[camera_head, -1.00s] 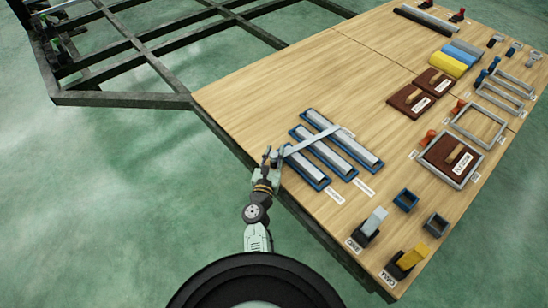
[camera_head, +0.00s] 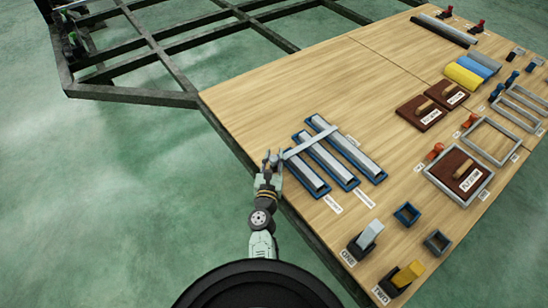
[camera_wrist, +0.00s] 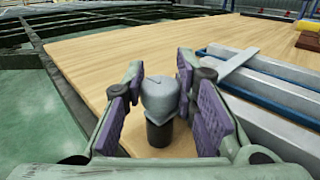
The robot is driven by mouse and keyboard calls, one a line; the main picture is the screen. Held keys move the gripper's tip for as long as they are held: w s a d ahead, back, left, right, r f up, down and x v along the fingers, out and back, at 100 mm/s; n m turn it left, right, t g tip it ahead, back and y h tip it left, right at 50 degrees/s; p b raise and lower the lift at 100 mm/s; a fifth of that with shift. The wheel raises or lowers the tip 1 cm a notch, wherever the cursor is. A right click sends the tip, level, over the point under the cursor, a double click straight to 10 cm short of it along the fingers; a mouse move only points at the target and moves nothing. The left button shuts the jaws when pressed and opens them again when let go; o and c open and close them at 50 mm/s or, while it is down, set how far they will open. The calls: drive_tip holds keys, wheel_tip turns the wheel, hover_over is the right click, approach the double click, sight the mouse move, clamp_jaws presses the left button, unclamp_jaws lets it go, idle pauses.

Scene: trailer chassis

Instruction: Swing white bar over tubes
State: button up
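The white bar (camera_head: 312,141) lies slantwise across the tubes (camera_head: 340,153), near their upper-left ends, in the head view. The tubes are grey-white and sit side by side in blue trays. The bar also shows in the wrist view (camera_wrist: 236,66), lying over the tubes (camera_wrist: 262,112). My gripper (camera_head: 271,160) is at the table edge by the bar's left end. In the wrist view my gripper (camera_wrist: 162,108) is open. A pale rounded knob (camera_wrist: 160,97) on a dark post stands between its purple pads, with a gap at the left pad. Whether the knob joins the bar is unclear.
Yellow and blue rolls (camera_head: 462,75), brown boards with handles (camera_head: 421,112) and grey frames (camera_head: 492,138) lie farther right. Blocks marked ONE (camera_head: 365,238) and TWO (camera_head: 405,276) stand near the lower corner. The upper-left tabletop is clear. Dark chassis beams (camera_head: 130,95) lie beyond the table.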

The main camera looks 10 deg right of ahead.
drive_tip(key=o, duration=0.4)
drive_tip(key=shift+r, duration=5)
